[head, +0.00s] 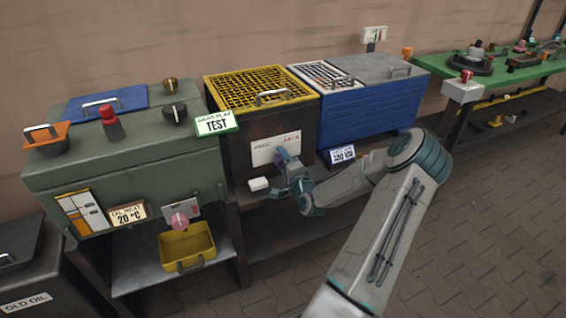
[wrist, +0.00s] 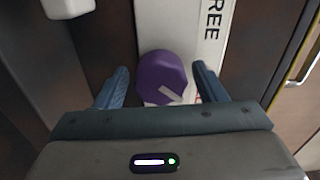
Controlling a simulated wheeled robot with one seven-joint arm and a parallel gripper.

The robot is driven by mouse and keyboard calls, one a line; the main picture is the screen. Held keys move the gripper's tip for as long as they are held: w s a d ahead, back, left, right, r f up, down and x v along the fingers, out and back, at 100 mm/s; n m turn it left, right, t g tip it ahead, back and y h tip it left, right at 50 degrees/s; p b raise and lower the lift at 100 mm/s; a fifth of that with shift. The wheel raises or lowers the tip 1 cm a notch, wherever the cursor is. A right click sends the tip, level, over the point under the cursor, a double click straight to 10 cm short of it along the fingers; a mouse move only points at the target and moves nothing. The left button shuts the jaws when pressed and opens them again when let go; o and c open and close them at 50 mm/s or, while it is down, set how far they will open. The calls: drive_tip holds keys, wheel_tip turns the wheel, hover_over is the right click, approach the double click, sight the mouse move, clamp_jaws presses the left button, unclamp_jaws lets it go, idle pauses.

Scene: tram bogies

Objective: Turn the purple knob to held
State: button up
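The purple knob (wrist: 162,72) sits on a white plate (wrist: 180,22) in the wrist view. A pale pointer mark on the knob points down and to the right. The plate carries black letters, of which "REE" shows. My gripper (wrist: 160,68) is open, with one blue finger on each side of the knob and a visible gap to it. In the head view the plate (head: 262,151) is on the dark front of the cabinet with the yellow grid top. My gripper (head: 289,176) is in front of the plate and covers part of the knob.
A white box-like piece (head: 258,184) sticks out left of my gripper. A blue cabinet (head: 365,112) stands to the right, a green one (head: 130,150) to the left. A pink knob (head: 180,221) hangs above a yellow bin (head: 187,246). The paved floor at right is clear.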

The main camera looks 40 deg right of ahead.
drive_tip(key=v, duration=1.4)
drive_tip(key=shift+p, duration=0.3)
drive_tip(key=shift+w, duration=0.1)
drive_tip(key=w+a+r+n+g+y+p, duration=0.3)
drive_tip(key=a+r+n+g+p, duration=0.55)
drive_tip(key=a+n, duration=0.45)
drive_tip(key=s+a+r+n+g+p, duration=0.2)
drive_tip(key=s+a+r+n+g, duration=0.1)
drive_tip(key=s+a+r, duration=0.5)
drive_tip(key=s+a+r+n+g+y+p, duration=0.1)
drive_tip(key=s+a+r+n+g+p, duration=0.2)
drive_tip(key=s+a+r, duration=0.5)
wheel_tip(320, 180, up, 5)
drive_tip(key=a, duration=0.2)
drive_tip(key=shift+s+a+n, duration=0.2)
drive_tip(key=shift+a+n, duration=0.15)
drive_tip(key=shift+n, duration=0.05)
drive_tip(key=shift+c, duration=0.3)
